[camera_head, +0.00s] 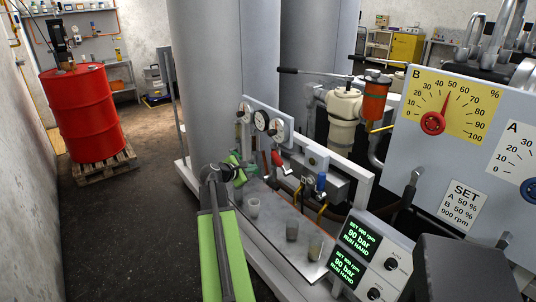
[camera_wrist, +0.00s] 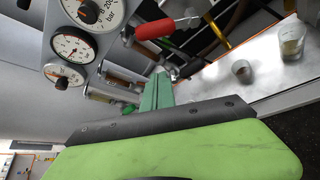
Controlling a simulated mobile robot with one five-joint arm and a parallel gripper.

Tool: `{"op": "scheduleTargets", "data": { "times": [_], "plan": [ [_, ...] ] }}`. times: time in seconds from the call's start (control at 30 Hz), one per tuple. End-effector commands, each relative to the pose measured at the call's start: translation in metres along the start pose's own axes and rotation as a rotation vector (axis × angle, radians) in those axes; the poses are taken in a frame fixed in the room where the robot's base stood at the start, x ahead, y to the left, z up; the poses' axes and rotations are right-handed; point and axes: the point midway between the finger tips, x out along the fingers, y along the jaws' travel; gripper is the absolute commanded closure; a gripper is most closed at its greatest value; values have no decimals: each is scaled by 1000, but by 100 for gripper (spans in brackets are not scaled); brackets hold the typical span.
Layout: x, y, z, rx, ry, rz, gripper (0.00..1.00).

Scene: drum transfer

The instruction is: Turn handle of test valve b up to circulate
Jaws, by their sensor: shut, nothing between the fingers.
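A small valve with a red handle (camera_head: 277,158) sits on the sampling bench below the gauges. A second valve with a blue handle (camera_head: 321,182) is to its right. I see no readable label telling which is valve b. The red handle also shows in the wrist view (camera_wrist: 155,30), lying roughly sideways, close to the fingertips. My gripper (camera_head: 240,170) has green fingers and is left of the red handle, apart from it in the head view. In the wrist view my gripper (camera_wrist: 160,90) is shut and empty, its tips just below the red handle.
Several cups, such as a clear cup (camera_head: 253,207), stand on the bench tray (camera_head: 275,212). Round gauges (camera_head: 261,120) are above the valves. A display box (camera_head: 358,250) and dial panel (camera_head: 455,115) stand at right. A red drum (camera_head: 85,115) is far left, with open floor before it.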

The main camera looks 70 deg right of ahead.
Motion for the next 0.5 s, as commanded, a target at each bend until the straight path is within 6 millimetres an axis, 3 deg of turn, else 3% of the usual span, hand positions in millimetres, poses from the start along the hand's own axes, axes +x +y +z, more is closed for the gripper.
{"op": "scheduleTargets", "data": {
  "times": [0.23, 0.5],
  "plan": [
    [14, -4, -2, 11, 1, -11, 100],
    [72, -4, -4, 9, 0, -9, 100]
  ]
}}
